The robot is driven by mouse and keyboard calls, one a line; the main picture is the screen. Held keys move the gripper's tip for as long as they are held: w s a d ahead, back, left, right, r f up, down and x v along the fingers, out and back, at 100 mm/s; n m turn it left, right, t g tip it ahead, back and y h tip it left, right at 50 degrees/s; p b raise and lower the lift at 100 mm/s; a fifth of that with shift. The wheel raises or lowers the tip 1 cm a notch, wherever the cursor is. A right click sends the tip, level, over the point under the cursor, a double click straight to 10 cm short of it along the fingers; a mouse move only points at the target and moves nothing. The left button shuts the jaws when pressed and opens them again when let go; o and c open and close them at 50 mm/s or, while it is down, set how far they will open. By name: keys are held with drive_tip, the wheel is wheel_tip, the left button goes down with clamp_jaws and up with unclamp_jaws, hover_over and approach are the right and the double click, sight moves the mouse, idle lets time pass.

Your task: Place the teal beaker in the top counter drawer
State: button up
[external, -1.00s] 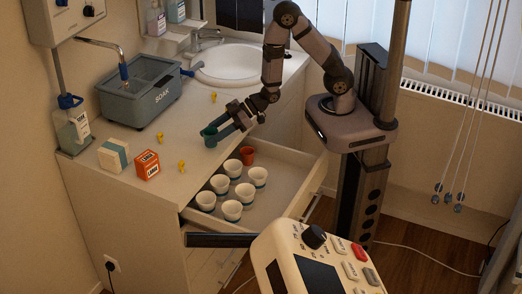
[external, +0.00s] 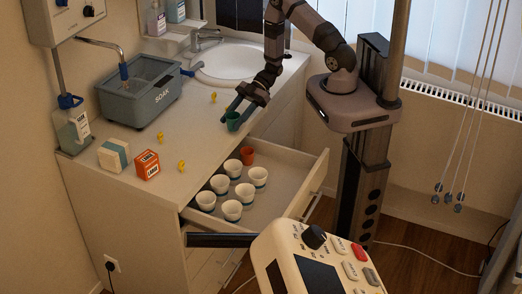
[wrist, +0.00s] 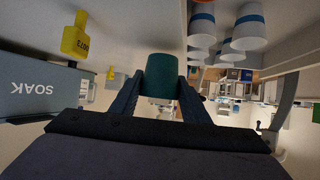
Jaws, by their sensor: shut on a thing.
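The teal beaker (external: 233,121) is held at the counter's front edge, close to the back of the open drawer. It also shows in the wrist view (wrist: 166,75), between the two fingers. My gripper (external: 240,108) is shut on it; the fingers show on both sides of the beaker in the wrist view (wrist: 166,90). The top counter drawer (external: 282,183) is pulled open. In it stand several white cups (external: 233,168) with dark lower bands and one orange-red cup (external: 247,155) at the back.
The counter (external: 185,195) carries a grey SOAK basin (external: 150,95), an orange box (external: 146,165), a white-teal box (external: 113,155) and small yellow tags (external: 181,166). The sink (external: 235,65) lies behind. The drawer's right side looks clear. A control panel (external: 315,260) stands in front.

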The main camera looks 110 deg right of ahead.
drive_tip(key=s+a+p, duration=0.1)
drive_tip(key=s+p, duration=0.1)
drive_tip(key=s, duration=0.2)
hover_over(267, 165)
drive_tip(key=w+a, duration=0.2)
drive_tip(key=a, duration=0.3)
wheel_tip(267, 165, down, 5)
drive_tip(key=shift+n, duration=0.3)
wheel_tip(267, 165, down, 10)
drive_tip(key=b, duration=0.9)
drive_tip(key=shift+s+d+f, duration=0.15)
